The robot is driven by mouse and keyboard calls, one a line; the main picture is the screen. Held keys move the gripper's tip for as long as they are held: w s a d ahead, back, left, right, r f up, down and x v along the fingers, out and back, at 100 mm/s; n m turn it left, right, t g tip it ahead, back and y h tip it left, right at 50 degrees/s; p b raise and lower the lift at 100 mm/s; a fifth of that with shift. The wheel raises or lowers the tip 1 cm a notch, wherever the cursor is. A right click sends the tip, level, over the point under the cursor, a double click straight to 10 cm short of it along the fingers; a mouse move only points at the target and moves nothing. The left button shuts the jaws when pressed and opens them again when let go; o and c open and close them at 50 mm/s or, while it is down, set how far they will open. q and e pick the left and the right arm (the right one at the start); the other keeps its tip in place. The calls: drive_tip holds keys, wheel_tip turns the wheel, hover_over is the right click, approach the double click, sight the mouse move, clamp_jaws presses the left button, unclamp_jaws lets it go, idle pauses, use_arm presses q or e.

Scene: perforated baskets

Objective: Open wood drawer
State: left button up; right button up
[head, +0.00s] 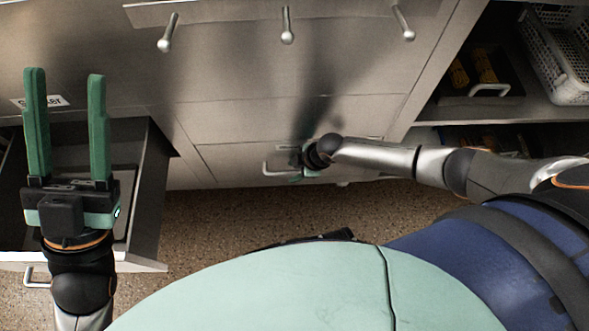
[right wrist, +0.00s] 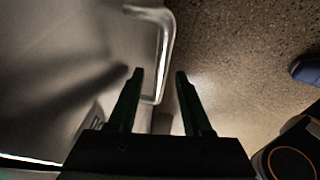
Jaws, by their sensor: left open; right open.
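A closed grey drawer front (head: 225,160) with a metallic handle (head: 268,171) is low in the cabinet in the head view; no wood look shows. My right gripper (head: 299,172) is at this handle, partly hidden by its own wrist. In the right wrist view my right gripper (right wrist: 159,76) is open, and the handle (right wrist: 166,45) shows between its two fingertips; I cannot tell whether it lies within their grasp. My left gripper (head: 66,74) is open and empty, pointing up in the picture above a drawer (head: 147,195) that stands open at the left.
Several metal knobs or rods (head: 287,25) stick out at the top. An open shelf (head: 480,108) at the right holds a white perforated basket (head: 562,75). The speckled floor (head: 215,225) is clear below the closed drawer. The open left drawer juts out over the floor.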

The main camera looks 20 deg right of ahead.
clamp_jaws()
idle(1.4)
